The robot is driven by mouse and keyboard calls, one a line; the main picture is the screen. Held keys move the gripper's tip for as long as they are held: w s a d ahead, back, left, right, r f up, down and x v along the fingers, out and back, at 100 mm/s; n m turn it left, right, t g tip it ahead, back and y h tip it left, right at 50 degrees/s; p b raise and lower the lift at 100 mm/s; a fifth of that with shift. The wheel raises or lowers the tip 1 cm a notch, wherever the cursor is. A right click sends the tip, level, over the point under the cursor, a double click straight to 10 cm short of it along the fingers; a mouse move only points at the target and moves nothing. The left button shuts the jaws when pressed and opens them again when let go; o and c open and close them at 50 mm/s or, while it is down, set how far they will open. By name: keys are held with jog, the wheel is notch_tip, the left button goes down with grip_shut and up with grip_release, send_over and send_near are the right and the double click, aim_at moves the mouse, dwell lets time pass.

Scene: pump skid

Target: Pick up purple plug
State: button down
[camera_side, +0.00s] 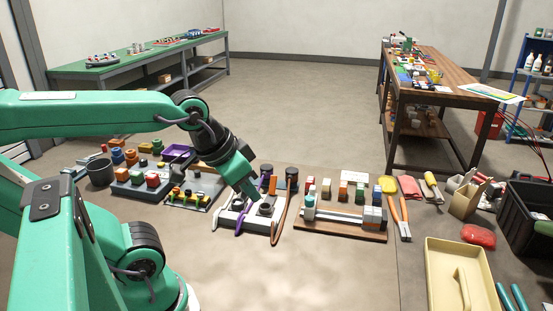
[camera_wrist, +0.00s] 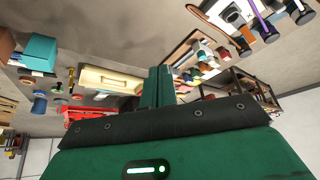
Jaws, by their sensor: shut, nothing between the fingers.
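A white strip (camera_side: 258,226) on the floor carries dark round parts and several coloured cords. A purple cord (camera_side: 239,222) hangs over its front edge, and more purple shows behind the strip. In the wrist view, the shut green fingers (camera_wrist: 158,88) point away from the purple cord (camera_wrist: 261,18), which shows at the upper right.
An orange cord (camera_side: 280,218) hangs close to the gripper's right. A wooden board (camera_side: 325,231) with a rail stands to the right, and a grey pegged tray (camera_side: 196,192) to the left. Bare floor (camera_side: 310,272) lies in front. A cream tray (camera_side: 440,262) is at lower right.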

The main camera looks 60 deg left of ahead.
jog(key=c, duration=2.2)
grip_release()
jog(key=c, duration=0.7)
grip_release()
jog(key=shift+c, duration=0.2)
